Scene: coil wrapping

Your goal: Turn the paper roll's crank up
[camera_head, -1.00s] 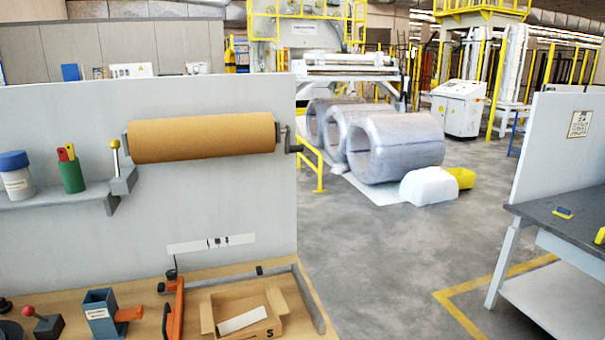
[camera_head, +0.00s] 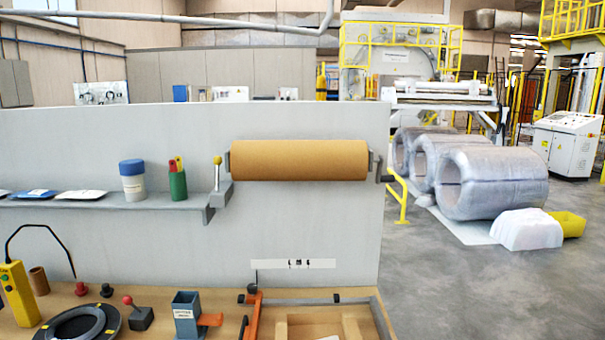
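The brown paper roll (camera_head: 298,160) is mounted level on a grey panel, between two end brackets. Its dark crank (camera_head: 386,177) is at the right end, by the panel's right edge, with the handle part at about the roll's lower half. A short lever with a yellow knob (camera_head: 217,161) stands at the roll's left end. Neither of my grippers shows in the head view.
A shelf (camera_head: 100,203) left of the roll holds a blue-lidded jar (camera_head: 133,181) and a green cup (camera_head: 178,184). Wrapped coils (camera_head: 490,180) stand behind right.

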